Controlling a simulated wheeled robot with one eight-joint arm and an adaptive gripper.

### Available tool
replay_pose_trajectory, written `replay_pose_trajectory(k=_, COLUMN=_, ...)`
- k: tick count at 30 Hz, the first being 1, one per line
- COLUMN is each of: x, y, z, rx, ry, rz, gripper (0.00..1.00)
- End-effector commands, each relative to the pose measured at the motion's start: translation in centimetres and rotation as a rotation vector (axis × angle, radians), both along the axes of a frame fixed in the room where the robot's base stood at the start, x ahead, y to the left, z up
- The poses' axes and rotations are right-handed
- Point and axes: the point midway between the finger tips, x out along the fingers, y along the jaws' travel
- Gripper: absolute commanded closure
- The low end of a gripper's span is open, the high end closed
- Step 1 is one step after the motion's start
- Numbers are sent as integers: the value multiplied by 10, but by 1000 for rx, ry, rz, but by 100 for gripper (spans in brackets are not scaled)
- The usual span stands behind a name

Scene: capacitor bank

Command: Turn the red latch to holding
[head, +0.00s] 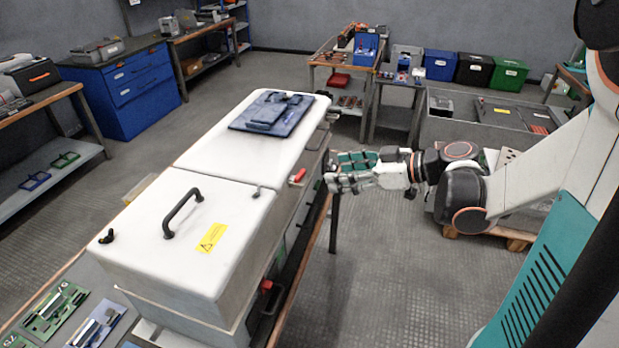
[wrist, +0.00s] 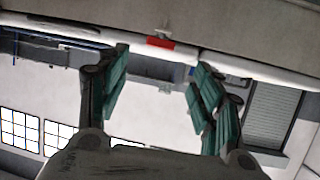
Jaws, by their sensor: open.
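The red latch (head: 298,175) sits on the right side of the white cabinet (head: 215,185), just below the lid edge. It shows in the wrist view (wrist: 160,43) as a small red bar on a pale edge, above and beyond the gap between my fingers. My gripper (head: 332,178) is open and empty, to the right of the latch in the head view and apart from it. In the wrist view my gripper (wrist: 163,65) has its teal-padded fingers spread left and right. The latch's exact setting and any markings are too small to read.
A second red-and-black part (head: 266,286) is on the cabinet's near right side. A black handle (head: 183,213) and a blue tray (head: 271,112) are on top. The floor (head: 370,270) right of the cabinet is clear. A grey bin (head: 480,130) stands behind my arm.

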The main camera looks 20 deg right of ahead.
Motion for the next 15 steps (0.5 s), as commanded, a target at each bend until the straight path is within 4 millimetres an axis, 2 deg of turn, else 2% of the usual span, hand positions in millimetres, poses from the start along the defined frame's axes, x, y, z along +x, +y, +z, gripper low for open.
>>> replay_pose_trajectory(k=6, x=28, y=31, z=-20, rx=0, ry=1, rz=5, gripper=40)
replay_pose_trajectory(k=15, x=55, y=58, z=-35, rx=0, ry=1, rz=1, gripper=40)
